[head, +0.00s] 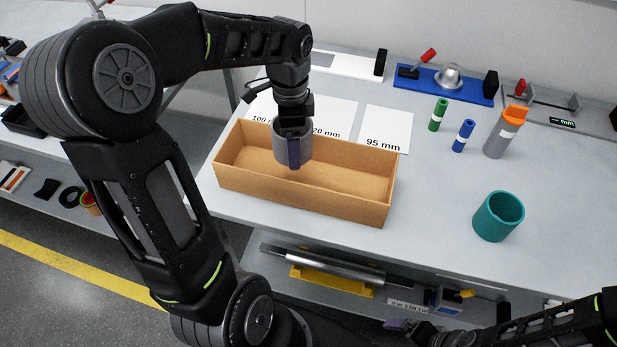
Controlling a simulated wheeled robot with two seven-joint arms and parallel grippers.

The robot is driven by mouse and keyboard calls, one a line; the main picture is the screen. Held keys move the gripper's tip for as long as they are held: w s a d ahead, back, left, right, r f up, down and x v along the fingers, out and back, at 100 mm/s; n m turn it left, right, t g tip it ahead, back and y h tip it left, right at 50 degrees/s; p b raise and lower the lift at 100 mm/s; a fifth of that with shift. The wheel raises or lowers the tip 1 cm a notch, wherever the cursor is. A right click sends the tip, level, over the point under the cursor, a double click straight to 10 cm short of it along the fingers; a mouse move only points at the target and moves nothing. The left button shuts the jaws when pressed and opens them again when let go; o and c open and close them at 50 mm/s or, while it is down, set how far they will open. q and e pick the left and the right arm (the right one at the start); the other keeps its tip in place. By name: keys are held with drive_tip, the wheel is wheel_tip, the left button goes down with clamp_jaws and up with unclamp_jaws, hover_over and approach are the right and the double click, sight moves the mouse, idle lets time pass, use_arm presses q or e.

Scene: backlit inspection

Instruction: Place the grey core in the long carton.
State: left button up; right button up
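The grey core (280,150) is a short upright cylinder. My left gripper (294,150) reaches down from above and is shut on it, with one dark purple finger showing across its near side. The long carton (340,199) is an open brown box on the table, and its visible floor is bare. The core is over the carton's opening, left of its middle, and covers part of the far wall. I cannot tell how far its lower end is below the rim. My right gripper (408,326) is low at the bottom right, below the table's front edge; its opening is unclear.
A teal cup (498,217) stands right of the carton. Green (438,115), blue (463,136) and grey orange-topped (505,132) cylinders stand behind it. Labelled white sheets (386,129) lie behind the carton. A blue fixture (445,86) is at the back. Table between carton and cup is clear.

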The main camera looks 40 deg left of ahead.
use_arm(q)
hover_over(295, 179)
drive_tip(key=shift+a+f, duration=0.1)
drive_tip(key=shift+f, duration=3.05)
drive_tip(key=shift+f+p, duration=0.3)
drive_tip(key=shift+f, duration=1.55)
drive_tip(key=shift+f, duration=0.2)
drive_tip(key=o, duration=1.2)
wheel_tip(295, 179, up, 12)
drive_tip(key=shift+r, duration=0.2)
